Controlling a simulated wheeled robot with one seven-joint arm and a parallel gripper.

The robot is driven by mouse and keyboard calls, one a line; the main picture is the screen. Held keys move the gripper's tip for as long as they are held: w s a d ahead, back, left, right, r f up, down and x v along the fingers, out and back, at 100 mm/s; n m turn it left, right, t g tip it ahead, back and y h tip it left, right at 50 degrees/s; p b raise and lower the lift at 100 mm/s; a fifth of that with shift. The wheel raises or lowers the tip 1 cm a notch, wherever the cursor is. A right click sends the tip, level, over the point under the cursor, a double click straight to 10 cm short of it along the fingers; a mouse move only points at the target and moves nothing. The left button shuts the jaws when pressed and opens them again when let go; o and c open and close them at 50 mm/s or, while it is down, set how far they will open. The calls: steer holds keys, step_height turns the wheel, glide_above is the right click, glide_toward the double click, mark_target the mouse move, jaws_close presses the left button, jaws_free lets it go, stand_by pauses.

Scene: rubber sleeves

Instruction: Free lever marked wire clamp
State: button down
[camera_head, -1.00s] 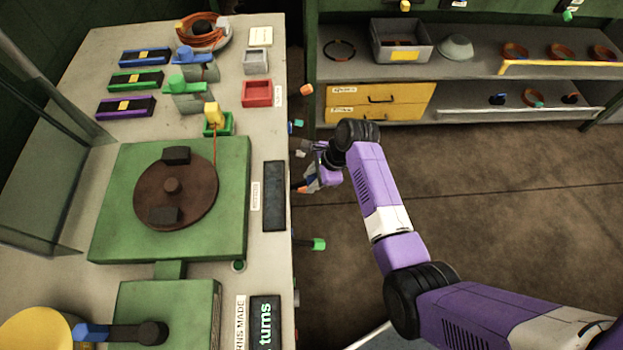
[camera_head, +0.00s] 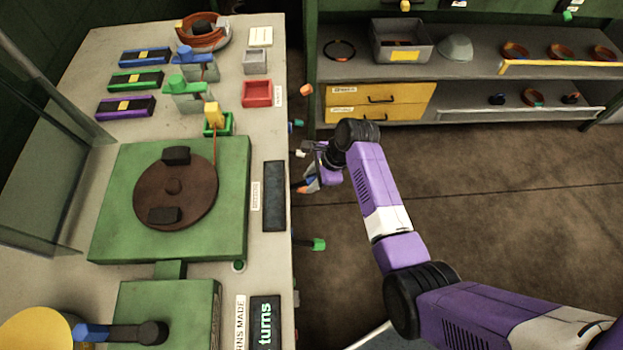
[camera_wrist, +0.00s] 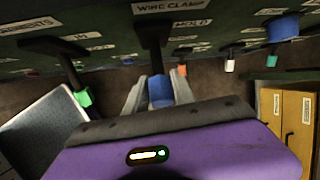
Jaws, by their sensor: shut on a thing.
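The wire clamp lever (camera_wrist: 152,38) shows in the wrist view as a dark arm with a blue grip (camera_wrist: 160,91), below a "WIRE CLAMP" label (camera_wrist: 167,7). My gripper (camera_wrist: 159,92) has its two grey fingers on either side of the blue grip and is shut on it. In the head view my gripper (camera_head: 311,179) is beside the bench's right edge, and the lever there is mostly hidden by my gripper and the bench.
Other levers hang along the same panel: one with a green grip (camera_wrist: 84,97) on the left, one with a white grip (camera_wrist: 230,66) on the right. In the head view a green-tipped lever (camera_head: 318,244) sticks out nearer. Yellow drawers (camera_head: 380,101) stand behind; open floor lies right.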

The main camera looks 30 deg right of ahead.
steer(key=shift+s+d+f, duration=0.1)
steer(key=shift+s+f, duration=0.05)
steer(key=shift+f, duration=0.05)
steer(key=shift+s+d+f+t+y+b, duration=0.1)
steer(key=shift+d+f+t+y+b, duration=0.15)
steer(key=shift+f+y, duration=0.3)
steer(key=shift+d+f+t+y+b, duration=0.1)
steer(key=shift+f+t+y+b, duration=0.2)
steer(key=shift+y, duration=0.35)
step_height(320, 180, down, 7)
steer(key=t+y+b, duration=0.4)
steer(key=y+b, duration=0.4)
steer(key=b, duration=0.5)
steer(key=shift+a+m, duration=0.3)
steer(key=shift+a, duration=0.05)
steer(key=shift+r, duration=0.15)
steer(key=c, duration=1.1)
jaws_free()
steer(key=shift+w, duration=0.2)
steer(key=shift+o, duration=0.2)
